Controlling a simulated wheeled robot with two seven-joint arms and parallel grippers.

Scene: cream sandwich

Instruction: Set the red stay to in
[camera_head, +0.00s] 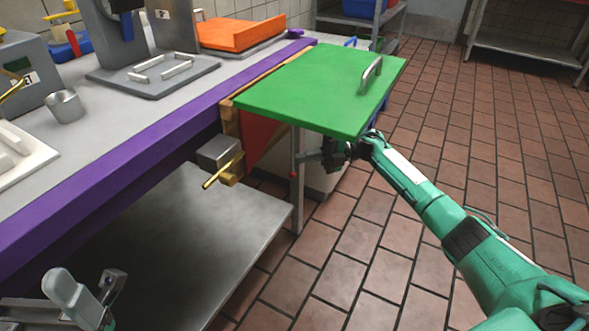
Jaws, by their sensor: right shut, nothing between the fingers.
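The red stay (256,135) is a flat red panel under the raised green leaf (310,88), beside the counter's wooden edge. The leaf covers its upper part, so I cannot tell how far it stands out. The leaf lies about level with the counter and has a metal handle on top. My right gripper (318,157) is shut and empty, below the leaf's near edge and to the right of the red panel. It looks apart from the panel.
A grey block with a brass bar (222,172) sticks out below the counter's purple edge (120,165). A metal shelf (190,245) lies underneath. A thin post (297,185) stands near my right gripper. An orange board (240,35) is on the counter. The tiled floor at right is clear.

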